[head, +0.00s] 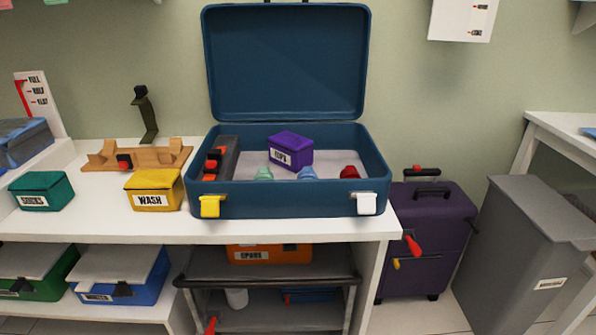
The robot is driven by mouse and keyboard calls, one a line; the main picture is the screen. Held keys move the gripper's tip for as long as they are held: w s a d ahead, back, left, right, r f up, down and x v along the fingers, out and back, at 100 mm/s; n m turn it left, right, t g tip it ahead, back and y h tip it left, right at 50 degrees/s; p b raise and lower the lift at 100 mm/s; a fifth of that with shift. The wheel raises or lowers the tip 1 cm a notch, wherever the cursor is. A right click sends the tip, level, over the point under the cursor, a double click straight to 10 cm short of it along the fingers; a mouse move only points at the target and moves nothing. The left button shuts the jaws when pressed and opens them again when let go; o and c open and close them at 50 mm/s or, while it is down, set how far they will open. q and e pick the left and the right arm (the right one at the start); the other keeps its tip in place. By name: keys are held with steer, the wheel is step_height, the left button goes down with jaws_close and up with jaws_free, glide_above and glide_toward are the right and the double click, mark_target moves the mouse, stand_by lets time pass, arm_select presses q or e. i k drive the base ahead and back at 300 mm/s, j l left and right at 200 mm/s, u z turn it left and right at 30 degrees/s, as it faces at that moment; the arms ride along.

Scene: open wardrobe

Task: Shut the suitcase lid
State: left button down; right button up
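The blue suitcase (284,200) stands on the white counter, its front toward me. Its lid (285,65) is open and stands upright at the back, against or near the wall. A yellow latch (210,206) is at the front left and a white latch (366,204) at the front right. Inside lie a purple box (291,149) with a label, a dark grey item with red parts (221,159), and small green, blue and red things. The purple box's top rises to about the rear rim or above it. Neither of my grippers shows.
A yellow box marked WASH (154,190), a wooden rack (137,155) and a green box (42,190) stand left of the suitcase. A purple trolley case (431,235) and a grey bin (533,245) stand at right. Shelves with boxes are below the counter (110,228).

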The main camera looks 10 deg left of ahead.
mark_target(266, 61)
steer(key=j+z, duration=0.4)
steer(key=j, duration=0.65)
steer(key=k+j+z, duration=0.1)
steer(key=j+z, duration=0.35)
steer(key=j, duration=0.55)
